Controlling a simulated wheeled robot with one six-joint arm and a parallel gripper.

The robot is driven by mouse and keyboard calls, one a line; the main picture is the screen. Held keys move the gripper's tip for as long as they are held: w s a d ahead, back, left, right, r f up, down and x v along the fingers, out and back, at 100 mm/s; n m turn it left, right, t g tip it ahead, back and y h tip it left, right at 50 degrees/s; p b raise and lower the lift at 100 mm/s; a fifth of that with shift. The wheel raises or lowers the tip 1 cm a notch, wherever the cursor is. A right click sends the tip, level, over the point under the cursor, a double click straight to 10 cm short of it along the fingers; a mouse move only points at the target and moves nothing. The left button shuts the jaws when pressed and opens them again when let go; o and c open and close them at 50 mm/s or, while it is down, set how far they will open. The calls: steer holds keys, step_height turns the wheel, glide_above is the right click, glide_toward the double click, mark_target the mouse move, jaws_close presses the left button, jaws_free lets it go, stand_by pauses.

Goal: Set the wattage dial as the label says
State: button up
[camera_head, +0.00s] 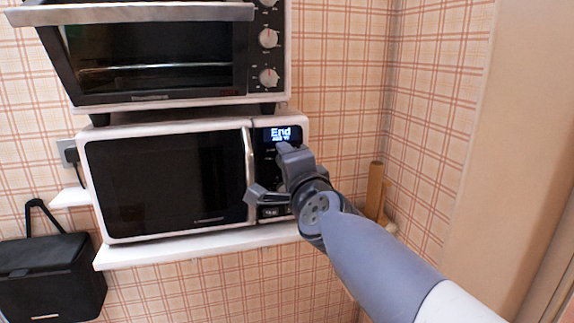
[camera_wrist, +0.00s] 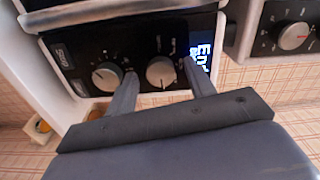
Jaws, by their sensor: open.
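The white microwave (camera_head: 112,235) has a black control panel with a lit display (camera_head: 281,133) reading "End" above smaller, unclear text. In the wrist view the panel appears turned sideways, with the display (camera_wrist: 201,55) at its right. Two silver round dials show there: one (camera_wrist: 161,71) nearest the display and another (camera_wrist: 107,76) farther left. I cannot read which is the wattage dial, and no label is legible. My gripper (camera_head: 269,172) is open before the panel. In the wrist view its fingers (camera_wrist: 158,80) straddle the dial nearest the display; contact is unclear.
A toaster oven (camera_head: 270,90) with knobs stands on the microwave; one knob (camera_wrist: 293,36) shows in the wrist view. The microwave sits on a white shelf (camera_head: 180,250). A dark box (camera_head: 50,275) is at lower left, a brown cylinder (camera_head: 375,190) at right.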

steer(key=p+v, duration=0.3)
steer(key=v, duration=0.7)
steer(key=shift+s, duration=0.25)
steer(key=shift+w, duration=0.15)
steer(key=b+x, duration=0.3)
steer(key=x, duration=0.7)
steer(key=shift+w, duration=0.3)
steer(key=shift+s, duration=0.1)
